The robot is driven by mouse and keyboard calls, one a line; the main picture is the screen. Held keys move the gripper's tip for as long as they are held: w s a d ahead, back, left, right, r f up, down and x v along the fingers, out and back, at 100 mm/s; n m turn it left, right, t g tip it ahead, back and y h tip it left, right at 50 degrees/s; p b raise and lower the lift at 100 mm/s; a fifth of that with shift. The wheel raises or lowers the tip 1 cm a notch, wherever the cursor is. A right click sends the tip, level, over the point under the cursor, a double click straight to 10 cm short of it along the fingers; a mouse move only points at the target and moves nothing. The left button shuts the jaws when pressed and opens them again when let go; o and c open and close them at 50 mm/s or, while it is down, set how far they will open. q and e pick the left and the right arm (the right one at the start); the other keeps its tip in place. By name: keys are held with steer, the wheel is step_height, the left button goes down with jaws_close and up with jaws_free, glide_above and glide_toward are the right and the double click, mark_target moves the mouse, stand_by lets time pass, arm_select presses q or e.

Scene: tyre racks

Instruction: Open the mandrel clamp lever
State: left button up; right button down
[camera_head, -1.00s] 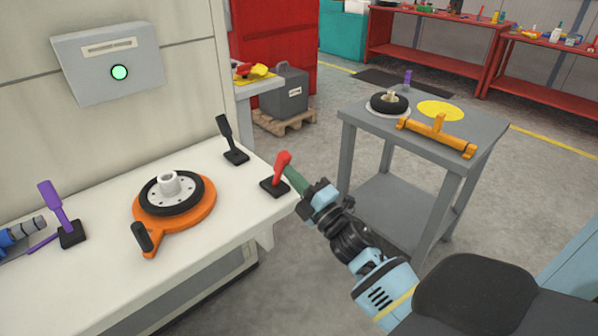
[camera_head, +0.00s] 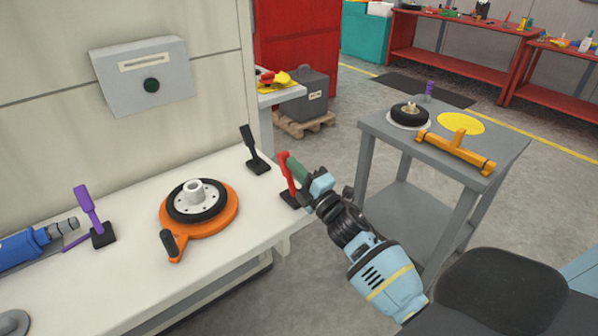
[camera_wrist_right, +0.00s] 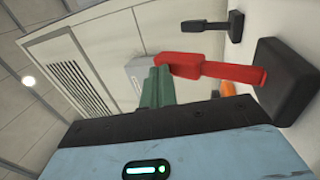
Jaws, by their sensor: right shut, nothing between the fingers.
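A red lever (camera_head: 289,177) on a black base stands at the right end of the white bench, its handle tilted left in the head view. My right gripper (camera_head: 298,168) is shut, its green fingers against or very near the red handle, not around it. In the right wrist view the shut fingers (camera_wrist_right: 158,86) are beside the end of the red lever (camera_wrist_right: 215,70). An orange mount (camera_head: 228,213) with a black wheel (camera_head: 197,208) and a pale central hub (camera_head: 194,188) sits on the bench. My left gripper is not in view.
A black lever (camera_head: 250,147) and a purple lever (camera_head: 90,211) stand on the bench (camera_head: 130,275). A blue tool (camera_head: 28,246) lies at the left. A wall box (camera_head: 145,72) has a dark round lamp. A grey table (camera_head: 385,128) stands right, with floor between.

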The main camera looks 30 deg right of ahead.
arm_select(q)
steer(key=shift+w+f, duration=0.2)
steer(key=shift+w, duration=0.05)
arm_select(e)
steer(key=shift+w, duration=0.95)
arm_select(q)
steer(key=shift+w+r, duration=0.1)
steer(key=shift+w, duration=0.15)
